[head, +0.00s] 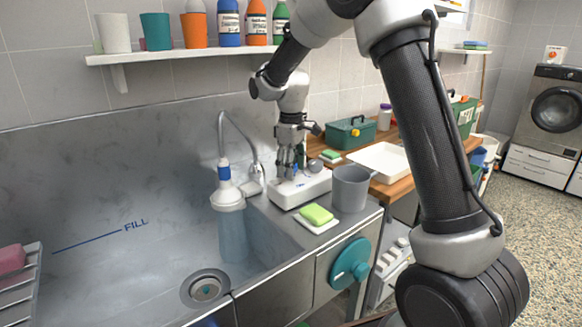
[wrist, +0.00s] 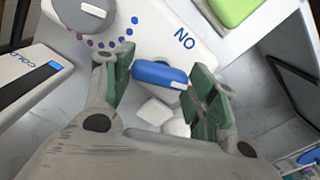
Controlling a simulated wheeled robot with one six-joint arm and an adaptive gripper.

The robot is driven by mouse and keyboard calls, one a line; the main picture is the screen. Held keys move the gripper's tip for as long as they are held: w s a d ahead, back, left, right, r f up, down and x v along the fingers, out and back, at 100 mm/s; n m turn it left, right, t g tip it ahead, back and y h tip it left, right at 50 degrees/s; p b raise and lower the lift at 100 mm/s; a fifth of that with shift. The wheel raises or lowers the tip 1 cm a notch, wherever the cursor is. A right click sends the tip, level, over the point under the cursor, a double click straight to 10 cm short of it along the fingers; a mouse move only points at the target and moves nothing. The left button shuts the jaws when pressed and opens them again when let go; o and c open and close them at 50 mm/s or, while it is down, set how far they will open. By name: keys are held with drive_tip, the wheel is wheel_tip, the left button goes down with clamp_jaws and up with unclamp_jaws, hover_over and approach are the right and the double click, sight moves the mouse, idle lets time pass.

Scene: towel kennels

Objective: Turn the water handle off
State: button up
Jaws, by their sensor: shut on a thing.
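The water control is a white box (head: 312,189) on the counter right of the basin. In the wrist view, a blue handle (wrist: 160,74) stands on its white top (wrist: 150,35) beside the blue letters "ON", which read upside down. My gripper (head: 290,172) points down at the box. In the wrist view my gripper (wrist: 159,72) has its green pads on either side of the blue handle and is shut on it. The handle's lower parts are partly hidden. A shower head (head: 228,196) hangs over the basin with a pale blue stream (head: 233,238) below it.
A grey mug (head: 350,189) and a green sponge (head: 316,214) stand close right and in front of the box. A grey dial (wrist: 85,15) and a "COLD" label (wrist: 15,80) lie left in the wrist view. A shelf (head: 170,55) with bottles is above.

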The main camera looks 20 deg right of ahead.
drive_tip(key=m, duration=0.4)
drive_tip(key=shift+m, duration=0.4)
idle(0.4)
drive_tip(key=o, duration=1)
wheel_tip(320, 180, up, 12)
drive_tip(key=shift+r, duration=0.1)
drive_tip(key=shift+w+m, duration=0.1)
drive_tip(key=shift+m, duration=0.2)
